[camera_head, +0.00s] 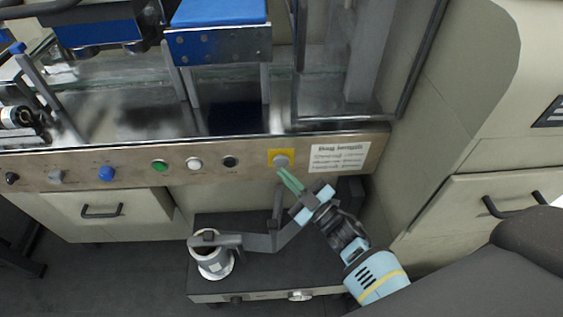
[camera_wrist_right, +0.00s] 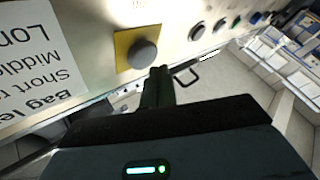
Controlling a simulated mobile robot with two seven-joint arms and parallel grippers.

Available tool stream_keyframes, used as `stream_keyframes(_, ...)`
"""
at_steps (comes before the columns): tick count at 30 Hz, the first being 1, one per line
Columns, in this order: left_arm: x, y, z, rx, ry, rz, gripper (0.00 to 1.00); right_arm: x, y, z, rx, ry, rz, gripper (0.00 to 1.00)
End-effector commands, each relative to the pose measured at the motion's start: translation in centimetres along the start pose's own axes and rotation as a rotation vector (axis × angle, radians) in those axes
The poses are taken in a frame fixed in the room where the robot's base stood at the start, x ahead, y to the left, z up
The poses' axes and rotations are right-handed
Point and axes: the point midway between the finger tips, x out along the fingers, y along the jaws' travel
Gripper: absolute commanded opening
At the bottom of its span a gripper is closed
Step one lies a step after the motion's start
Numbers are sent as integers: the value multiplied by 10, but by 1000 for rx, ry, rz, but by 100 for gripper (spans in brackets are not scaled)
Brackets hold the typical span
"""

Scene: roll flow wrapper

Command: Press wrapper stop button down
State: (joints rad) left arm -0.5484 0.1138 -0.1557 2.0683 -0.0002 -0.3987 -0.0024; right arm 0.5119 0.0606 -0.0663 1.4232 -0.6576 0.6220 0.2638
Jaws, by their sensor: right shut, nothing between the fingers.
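The button on the yellow square plate (camera_head: 270,153) is a round grey knob (camera_head: 282,160) on the front metal panel of the wrapper. In the right wrist view the same grey knob (camera_wrist_right: 142,55) stands out from its yellow plate (camera_wrist_right: 122,46). My right gripper (camera_head: 285,175) is shut and empty, its green fingertips pointing up at the lower edge of the knob. In the right wrist view the fingertips (camera_wrist_right: 160,72) are just below and right of the knob. I cannot tell whether they touch it. My left gripper is not in view.
A label (camera_head: 338,157) sits right of the yellow plate. Left along the panel are black (camera_head: 230,162), white (camera_head: 194,164), green (camera_head: 159,165) and blue (camera_head: 106,174) controls. A dark-topped unit (camera_head: 262,270) with a roll holder (camera_head: 213,263) stands below the panel.

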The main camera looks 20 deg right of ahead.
Motion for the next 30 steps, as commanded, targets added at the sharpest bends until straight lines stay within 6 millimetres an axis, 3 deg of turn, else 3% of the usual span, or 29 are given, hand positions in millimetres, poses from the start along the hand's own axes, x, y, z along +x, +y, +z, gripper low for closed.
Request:
stream_keyframes(12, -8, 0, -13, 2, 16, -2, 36, -23, -19, -19, 2, 4, -2, 0)
stream_keyframes(25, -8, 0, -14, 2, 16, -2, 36, -29, -22, -19, 5, -4, -1, 0)
stream_keyframes(28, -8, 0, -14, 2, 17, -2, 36, -43, -26, -13, 23, -50, 10, 0)
stream_keyframes(30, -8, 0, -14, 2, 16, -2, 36, -63, -32, -5, 51, -119, 25, 0)
